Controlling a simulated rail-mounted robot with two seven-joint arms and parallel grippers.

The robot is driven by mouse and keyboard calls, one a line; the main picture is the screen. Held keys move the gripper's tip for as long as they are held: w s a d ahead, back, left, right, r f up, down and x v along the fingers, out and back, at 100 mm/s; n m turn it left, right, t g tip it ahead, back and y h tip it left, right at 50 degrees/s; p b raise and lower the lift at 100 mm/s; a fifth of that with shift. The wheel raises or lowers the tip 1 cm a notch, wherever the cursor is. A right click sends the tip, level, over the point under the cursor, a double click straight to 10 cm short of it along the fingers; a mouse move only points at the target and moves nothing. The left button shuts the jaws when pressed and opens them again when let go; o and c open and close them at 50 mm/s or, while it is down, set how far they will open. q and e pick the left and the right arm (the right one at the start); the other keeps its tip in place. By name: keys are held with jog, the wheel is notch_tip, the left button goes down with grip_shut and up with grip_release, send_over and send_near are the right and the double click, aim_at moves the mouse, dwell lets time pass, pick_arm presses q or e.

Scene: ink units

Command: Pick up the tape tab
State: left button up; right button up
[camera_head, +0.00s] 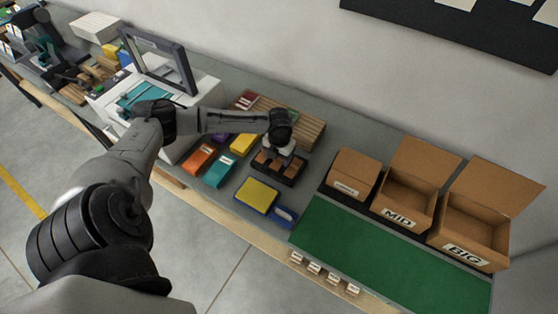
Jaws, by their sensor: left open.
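My left arm reaches in from the left, and my left gripper (278,152) points down over a black tray (290,183) holding several small brown pieces (263,158). The jaws are open, but the fingertips are small and partly hidden by the wrist. I cannot tell for sure which piece is the tape tab, or whether the gripper touches anything. My right gripper is not in view.
Orange (198,158), teal (219,170) and yellow (244,144) blocks lie left of the tray. A yellow pad (257,194) and blue item (284,216) lie in front. A green mat (380,253) is clear. Three cardboard boxes (403,201) stand behind it.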

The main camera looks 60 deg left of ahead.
aim_at(279, 160)
pick_arm(q)
jog(key=shift+f, duration=0.2)
jog(key=c, duration=1)
jog(key=shift+r, duration=0.15)
notch_tip(279, 160, up, 4)
jog(key=shift+f, duration=0.1)
jog(key=shift+w+d+r+p, duration=0.25)
jog(key=shift+w+d+r, duration=0.25)
jog(key=shift+d+r, duration=1.05)
jog(key=shift+w+d+r+p, duration=0.2)
jog(key=shift+w+d+r, duration=0.5)
jog(key=shift+d, duration=1.5)
jog(key=shift+w+d+r+p, duration=0.3)
jog(key=shift+d+r, duration=0.95)
jog(key=shift+d, duration=0.65)
